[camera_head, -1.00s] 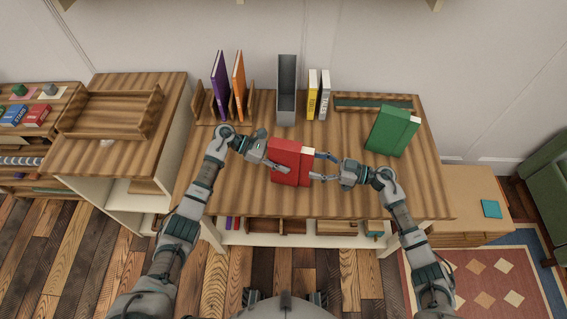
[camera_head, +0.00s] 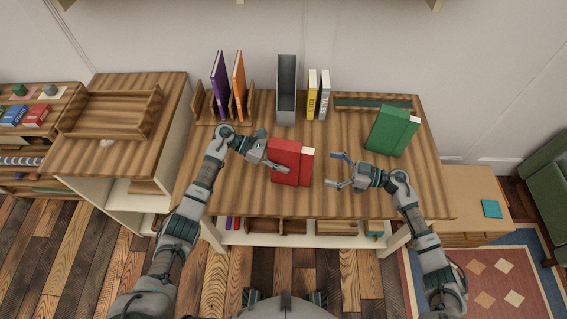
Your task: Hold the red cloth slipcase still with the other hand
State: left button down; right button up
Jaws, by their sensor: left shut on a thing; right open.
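The red cloth slipcase (camera_head: 286,161) stands near the middle of the table, with a cream-edged red book (camera_head: 307,165) showing at its right side. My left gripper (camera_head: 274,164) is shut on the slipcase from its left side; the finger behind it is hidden. My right gripper (camera_head: 337,170) is open and empty, to the right of the slipcase and book, apart from them, with its fingers pointing left.
A green slipcase with a book (camera_head: 385,131) stands at the right. A grey magazine file (camera_head: 287,90), a yellow book (camera_head: 311,95) and a white book (camera_head: 324,96) stand at the back. Purple (camera_head: 220,87) and orange (camera_head: 238,84) books stand in a rack. The front right tabletop is clear.

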pick_arm(q)
jog(key=shift+r, duration=0.1)
pick_arm(e)
jog(key=v, duration=1.2)
pick_arm(q)
jog(key=shift+c, duration=1.6)
grip_release()
jog(key=b+v, duration=0.2)
jog(key=v, duration=0.5)
jog(key=o, duration=0.3)
pick_arm(e)
notch_tip(320, 180, down, 4)
jog(key=shift+s+r, duration=0.1)
